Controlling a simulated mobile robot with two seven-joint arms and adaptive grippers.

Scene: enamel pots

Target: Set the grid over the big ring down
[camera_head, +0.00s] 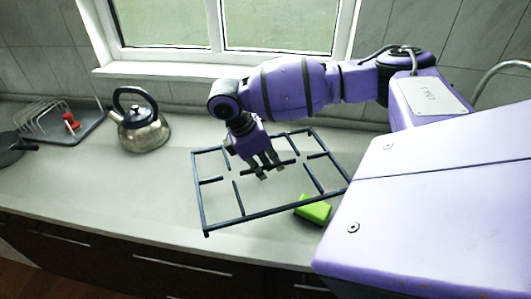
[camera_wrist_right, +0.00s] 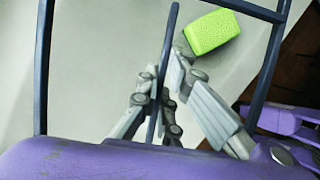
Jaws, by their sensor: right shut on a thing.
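The grid (camera_head: 239,198) is a dark blue-grey rectangular frame with short inner bars. It is over the worktop, roughly level, in the head view; I cannot tell how high it is above the surface. My right gripper (camera_head: 262,174) reaches down from above and is shut on an inner bar near the grid's middle. In the right wrist view, the fingers (camera_wrist_right: 163,100) close on either side of a bar, and the grid's outer frame (camera_wrist_right: 42,70) shows at the left. I cannot make out the big ring in either view. My left gripper is not in view.
A green sponge (camera_head: 314,211) lies on the worktop (camera_head: 130,195) by the grid's front right side. A kettle (camera_head: 141,127) stands to the left. A dish rack (camera_head: 45,118) with a red item and a dark pan (camera_head: 10,146) are further left. The window wall is behind.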

